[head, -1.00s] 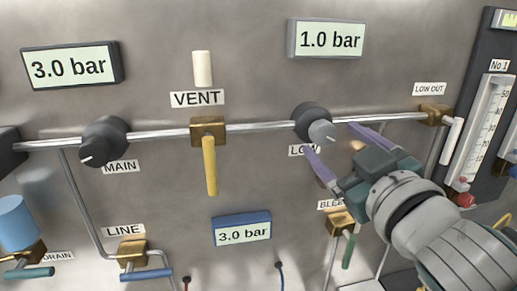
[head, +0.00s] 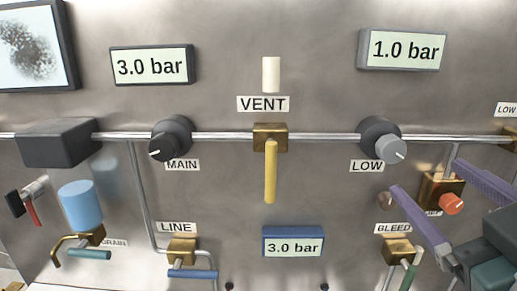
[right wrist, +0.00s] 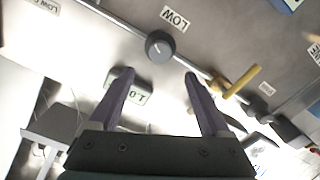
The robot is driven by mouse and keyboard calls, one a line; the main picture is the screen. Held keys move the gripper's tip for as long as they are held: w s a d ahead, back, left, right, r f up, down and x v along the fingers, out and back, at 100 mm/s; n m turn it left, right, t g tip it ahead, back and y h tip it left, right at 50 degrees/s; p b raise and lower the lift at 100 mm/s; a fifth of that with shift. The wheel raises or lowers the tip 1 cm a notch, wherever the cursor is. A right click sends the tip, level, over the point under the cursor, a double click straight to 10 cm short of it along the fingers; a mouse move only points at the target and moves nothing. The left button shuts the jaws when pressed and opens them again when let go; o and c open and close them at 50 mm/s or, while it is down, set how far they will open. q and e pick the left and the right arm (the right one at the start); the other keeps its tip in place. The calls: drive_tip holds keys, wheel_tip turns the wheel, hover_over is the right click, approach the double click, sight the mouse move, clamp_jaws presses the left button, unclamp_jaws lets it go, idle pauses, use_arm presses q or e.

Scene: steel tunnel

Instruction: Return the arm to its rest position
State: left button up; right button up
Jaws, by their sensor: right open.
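My right gripper (head: 428,180) is at the lower right of the head view, its two purple fingers spread apart with nothing between them. It is below and to the right of the LOW knob (head: 388,146) and apart from it. In the right wrist view the open gripper (right wrist: 159,76) has the dark LOW knob (right wrist: 160,46) beyond its fingertips, with a clear gap. Most of the right arm is out of the head view. My left gripper is in neither view.
The steel panel carries a pipe with the MAIN knob (head: 170,139) and the yellow VENT lever (head: 270,172). A brass BLEED valve (head: 398,249) and an orange knob (head: 452,203) are close to my right fingers. The LINE valve (head: 183,251) is lower left.

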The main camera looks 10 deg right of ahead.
drive_tip(key=s+a+f+g+y, duration=0.2)
drive_tip(key=s+a+f+g, duration=0.1)
drive_tip(key=s+f+g, duration=0.35)
drive_tip(key=s+a+f+g+y, duration=0.2)
drive_tip(key=s+a+f+g, duration=0.1)
drive_tip(key=s+f+g, duration=0.4)
drive_tip(key=w+p+v, duration=0.2)
drive_tip(key=p+v, duration=0.7)
drive_tip(key=w+r+p+v, duration=0.1)
drive_tip(key=p+v, duration=0.9)
drive_tip(key=shift+w+a+r+y, duration=0.25)
drive_tip(key=shift+w+y, duration=0.05)
